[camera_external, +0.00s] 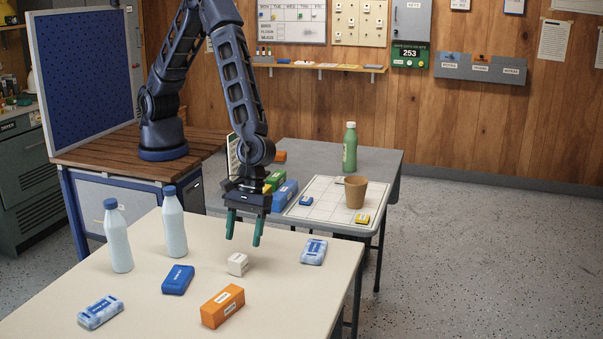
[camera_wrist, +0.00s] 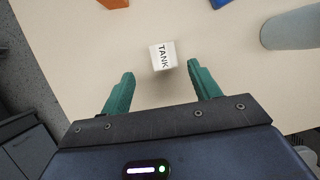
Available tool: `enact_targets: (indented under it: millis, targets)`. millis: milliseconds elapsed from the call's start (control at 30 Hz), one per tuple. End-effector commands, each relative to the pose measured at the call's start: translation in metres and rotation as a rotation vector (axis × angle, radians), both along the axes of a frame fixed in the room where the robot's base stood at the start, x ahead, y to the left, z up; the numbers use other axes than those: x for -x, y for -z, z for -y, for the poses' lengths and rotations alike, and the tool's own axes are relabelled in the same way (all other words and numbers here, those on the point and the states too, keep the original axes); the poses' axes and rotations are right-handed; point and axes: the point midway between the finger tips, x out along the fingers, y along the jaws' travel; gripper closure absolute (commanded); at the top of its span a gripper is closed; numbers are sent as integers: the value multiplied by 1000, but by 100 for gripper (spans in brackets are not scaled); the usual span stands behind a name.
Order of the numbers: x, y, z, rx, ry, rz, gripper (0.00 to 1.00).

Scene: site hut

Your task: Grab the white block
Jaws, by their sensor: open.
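The white block (camera_external: 238,264) is a small cube lying on the cream table in the external view. In the wrist view the white block (camera_wrist: 163,56) shows the dark word "TANK" and lies just beyond the fingertips, roughly centred between them. My gripper (camera_external: 243,242) has green fingers pointing down and hangs above the table close to the white block. In the wrist view my gripper (camera_wrist: 160,76) is open, with nothing between its fingers.
On the cream table (camera_external: 50,300) stand two pale bottles (camera_external: 118,240) (camera_external: 174,225) at the left. A dark blue block (camera_external: 178,280), an orange block (camera_external: 222,306) and two blue-and-white packs (camera_external: 100,313) (camera_external: 314,252) lie around the white block. A grey table (camera_external: 385,160) stands behind.

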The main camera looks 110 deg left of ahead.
Motion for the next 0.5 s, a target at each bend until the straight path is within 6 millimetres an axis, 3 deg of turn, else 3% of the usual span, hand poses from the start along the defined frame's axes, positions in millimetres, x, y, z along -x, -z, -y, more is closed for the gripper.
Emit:
enact_targets:
  millis: [500]
  targets:
    - [8, 47, 18, 1, 2, -2, 38]
